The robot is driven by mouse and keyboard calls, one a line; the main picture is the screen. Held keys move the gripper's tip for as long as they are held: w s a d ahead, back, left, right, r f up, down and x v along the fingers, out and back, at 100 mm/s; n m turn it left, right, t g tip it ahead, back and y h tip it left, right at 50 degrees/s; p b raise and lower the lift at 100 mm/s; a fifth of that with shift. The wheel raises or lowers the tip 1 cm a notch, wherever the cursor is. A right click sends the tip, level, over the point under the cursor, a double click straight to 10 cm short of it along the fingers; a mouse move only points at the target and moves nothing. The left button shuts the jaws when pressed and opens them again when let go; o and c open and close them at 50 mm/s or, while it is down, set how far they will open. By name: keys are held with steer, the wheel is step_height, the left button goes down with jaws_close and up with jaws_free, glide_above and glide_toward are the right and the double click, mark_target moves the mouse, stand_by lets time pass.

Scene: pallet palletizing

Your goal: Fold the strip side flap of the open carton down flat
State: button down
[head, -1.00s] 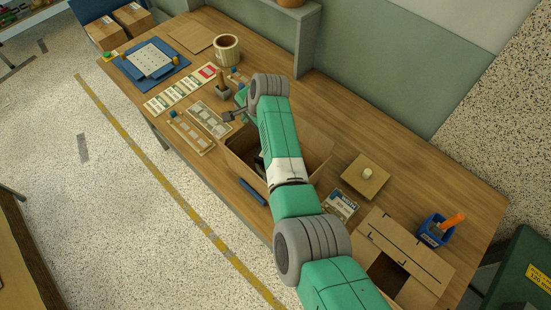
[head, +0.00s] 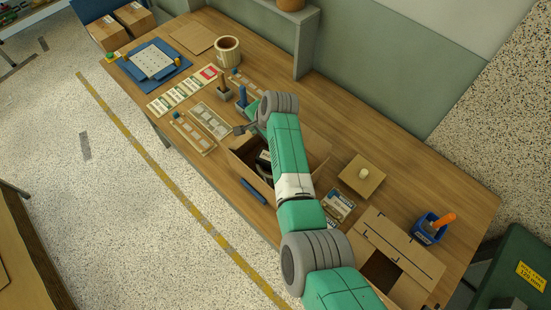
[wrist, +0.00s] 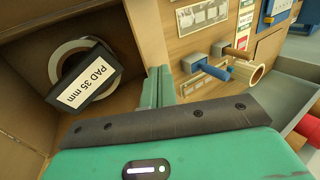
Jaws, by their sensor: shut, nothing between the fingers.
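The open brown carton (head: 248,178) stands on the table, partly hidden by my arm. In the wrist view its wall (wrist: 132,30) rises beside my fingers, and a tape roll (wrist: 60,50) with a block labelled "PAD 35 mm" (wrist: 84,86) lies inside. My gripper (wrist: 158,75) is shut and empty, with its green fingers close to this wall; I cannot tell whether they touch it. In the head view my gripper is mostly hidden by the arm, at the carton's strip end. I cannot make out the strip side flap clearly.
Label strips (head: 212,119) and handled stamps (head: 223,92) lie beyond the carton.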

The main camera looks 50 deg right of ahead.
steer(key=shift+s+f+p, duration=0.45)
steer(key=shift+s+f, duration=0.05)
steer(key=shift+s, duration=0.15)
steer(key=shift+s+a+f, duration=0.1)
steer(key=shift+f, duration=0.05)
steer(key=shift+s+f, duration=0.45)
steer(key=shift+s+a+f, duration=0.1)
steer(key=shift+s+f, duration=0.25)
steer(key=shift+f, duration=0.3)
